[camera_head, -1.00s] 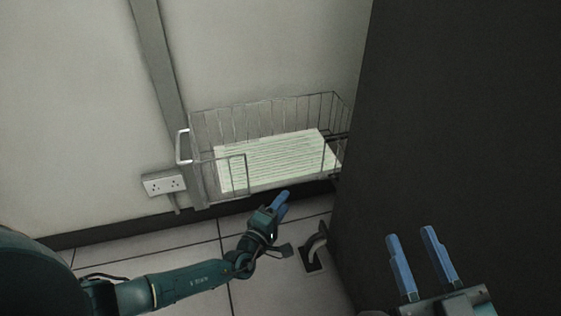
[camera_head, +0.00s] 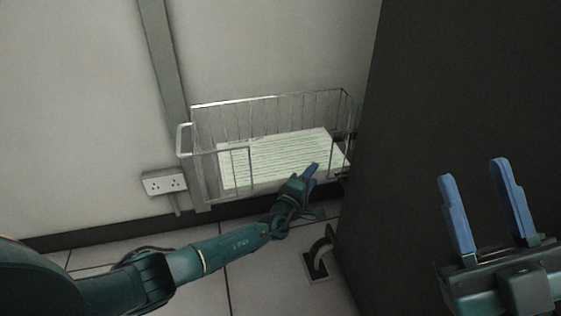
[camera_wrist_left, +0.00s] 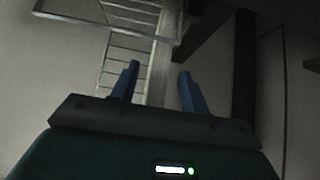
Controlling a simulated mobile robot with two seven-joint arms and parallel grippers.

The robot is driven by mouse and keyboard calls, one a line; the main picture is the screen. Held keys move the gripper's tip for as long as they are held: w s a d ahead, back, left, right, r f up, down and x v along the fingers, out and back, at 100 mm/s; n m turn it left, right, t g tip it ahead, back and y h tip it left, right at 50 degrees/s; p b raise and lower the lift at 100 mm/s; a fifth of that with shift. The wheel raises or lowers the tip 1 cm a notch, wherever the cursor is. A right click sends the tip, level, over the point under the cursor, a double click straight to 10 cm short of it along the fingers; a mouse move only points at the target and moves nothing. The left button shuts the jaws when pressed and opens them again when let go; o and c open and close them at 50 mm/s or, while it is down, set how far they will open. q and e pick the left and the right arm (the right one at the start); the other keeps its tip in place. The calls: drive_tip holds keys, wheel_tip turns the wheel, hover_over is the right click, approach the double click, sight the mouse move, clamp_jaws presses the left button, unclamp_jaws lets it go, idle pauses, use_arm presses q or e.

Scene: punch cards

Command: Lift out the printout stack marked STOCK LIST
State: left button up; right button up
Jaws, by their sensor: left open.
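A pale printout stack (camera_head: 262,156) with faint green lines lies in a wire basket (camera_head: 268,98) against the wall. I can read no STOCK LIST mark on it. My left gripper (camera_head: 311,168) is at the basket's front right, its blue fingers overlapping the stack's near right corner in the head view; I cannot tell whether they touch it. In the left wrist view the left gripper's fingers (camera_wrist_left: 158,68) are apart, with basket wires (camera_wrist_left: 130,45) beyond them. My right gripper (camera_head: 471,170) is open and empty at the lower right, in front of the dark panel.
The dark panel (camera_head: 470,80) stands close to the basket's right side. A wall post (camera_head: 163,60) and a white socket (camera_head: 164,183) are at left. A dark curved fitting (camera_head: 318,255) rises from the tiled floor (camera_head: 190,285) below the basket.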

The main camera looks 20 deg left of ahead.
use_arm(q)
clamp_jaws()
idle(0.5)
drive_tip(key=shift+r, duration=0.15)
